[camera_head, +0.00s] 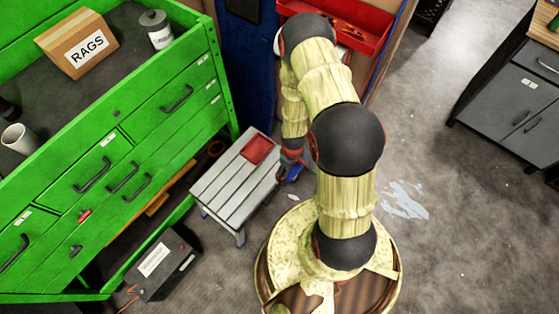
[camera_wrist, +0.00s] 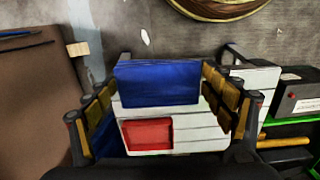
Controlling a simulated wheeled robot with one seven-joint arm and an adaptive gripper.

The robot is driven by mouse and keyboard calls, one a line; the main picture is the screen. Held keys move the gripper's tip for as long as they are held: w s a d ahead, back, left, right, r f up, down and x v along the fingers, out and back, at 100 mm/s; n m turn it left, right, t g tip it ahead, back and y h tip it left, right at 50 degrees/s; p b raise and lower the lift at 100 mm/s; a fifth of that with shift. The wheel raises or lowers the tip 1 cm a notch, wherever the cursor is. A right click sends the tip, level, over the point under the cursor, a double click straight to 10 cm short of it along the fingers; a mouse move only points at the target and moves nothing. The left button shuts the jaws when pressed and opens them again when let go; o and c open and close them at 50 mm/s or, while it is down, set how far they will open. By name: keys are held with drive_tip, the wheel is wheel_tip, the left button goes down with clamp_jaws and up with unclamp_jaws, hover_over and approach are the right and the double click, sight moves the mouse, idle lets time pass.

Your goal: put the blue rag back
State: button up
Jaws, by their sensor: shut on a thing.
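A blue rag (camera_wrist: 158,84) is held between the fingers of my gripper (camera_wrist: 160,92) in the wrist view. In the head view the blue rag (camera_head: 293,173) shows as a small patch at the end of my gripper (camera_head: 290,160), just right of a white slatted stool (camera_head: 220,190). My arm hides part of the gripper there. A cardboard box labelled RAGS (camera_head: 78,43) stands on the green workbench's grey top (camera_head: 120,75). Its inside cannot be seen.
A grey canister (camera_head: 156,29) and a white cup (camera_head: 20,138) stand on the bench. A black case (camera_head: 162,264) is below. Floor at right is open.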

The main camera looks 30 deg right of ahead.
drive_tip(key=shift+s+d+f, duration=0.1)
drive_tip(key=shift+s+f, duration=0.05)
drive_tip(key=shift+s, duration=0.45)
drive_tip(key=shift+s+d+f, duration=0.1)
drive_tip(key=shift+s+f, duration=0.05)
drive_tip(key=shift+s, duration=0.4)
drive_tip(key=shift+n, duration=0.3)
drive_tip(key=w+f+b, duration=0.1)
drive_tip(key=w+f, duration=0.2)
drive_tip(key=w, duration=0.1)
drive_tip(key=w+d+f+b, duration=0.1)
drive_tip(key=w+f+b, duration=0.1)
drive_tip(key=w+f, duration=0.2)
drive_tip(key=w+f+b, duration=0.2)
drive_tip(key=w+f, duration=0.1)
drive_tip(key=w, duration=0.1)
drive_tip(key=shift+w+d+f, duration=0.2)
drive_tip(key=shift+w, duration=0.15)
drive_tip(key=shift+w+f+b, duration=0.15)
drive_tip(key=shift+f+b, duration=0.9)
drive_tip(key=shift+f, duration=0.6)
drive_tip(key=shift+f, duration=0.1)
drive_tip(key=o, duration=1.2)
